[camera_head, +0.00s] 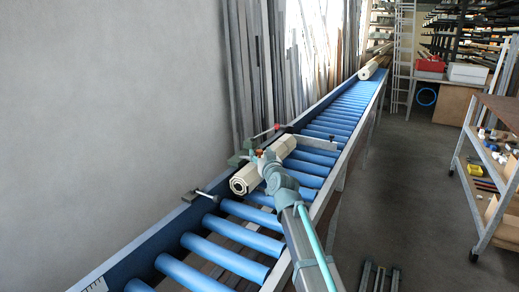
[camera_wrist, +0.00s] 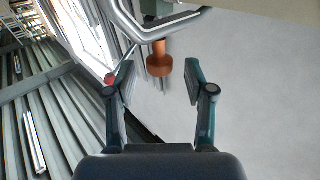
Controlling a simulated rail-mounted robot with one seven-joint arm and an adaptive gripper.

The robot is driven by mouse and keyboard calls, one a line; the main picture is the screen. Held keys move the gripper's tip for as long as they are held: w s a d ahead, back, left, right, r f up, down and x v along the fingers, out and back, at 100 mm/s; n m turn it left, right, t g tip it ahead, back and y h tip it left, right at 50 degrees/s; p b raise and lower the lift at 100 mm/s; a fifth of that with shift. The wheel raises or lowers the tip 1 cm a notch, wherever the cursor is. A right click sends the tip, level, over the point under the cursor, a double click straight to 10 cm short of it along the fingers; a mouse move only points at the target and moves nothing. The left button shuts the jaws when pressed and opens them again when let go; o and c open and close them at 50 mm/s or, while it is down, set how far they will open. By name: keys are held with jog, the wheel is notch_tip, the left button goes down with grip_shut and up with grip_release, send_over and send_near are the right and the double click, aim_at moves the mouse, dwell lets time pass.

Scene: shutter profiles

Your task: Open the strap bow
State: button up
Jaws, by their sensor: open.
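A bent grey metal bow (camera_wrist: 178,27) crosses the top of the wrist view. An orange handle (camera_wrist: 159,60) hangs from it. My gripper (camera_wrist: 160,85) is open, with one finger on each side of the handle in the picture; contact does not show. In the head view my gripper (camera_head: 262,158) is over the rolled shutter profile (camera_head: 242,182) by the strapping device (camera_head: 243,156) on the conveyor's far side. My arm partly covers the roll, and the bow's shape is hard to make out there.
A red knob (camera_head: 277,127) stands beside the device, and a flat bar (camera_head: 318,143) reaches across the rollers. A small clamp (camera_head: 200,194) sits on the near-left rail. Another roll (camera_head: 370,70) lies farther along the blue roller conveyor (camera_head: 225,258). A cart (camera_head: 478,190) stands right.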

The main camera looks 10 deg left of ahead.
jog(key=shift+x, duration=1.25)
jog(key=shift+s, duration=0.1)
jog(key=shift+c, duration=0.2)
grip_shut()
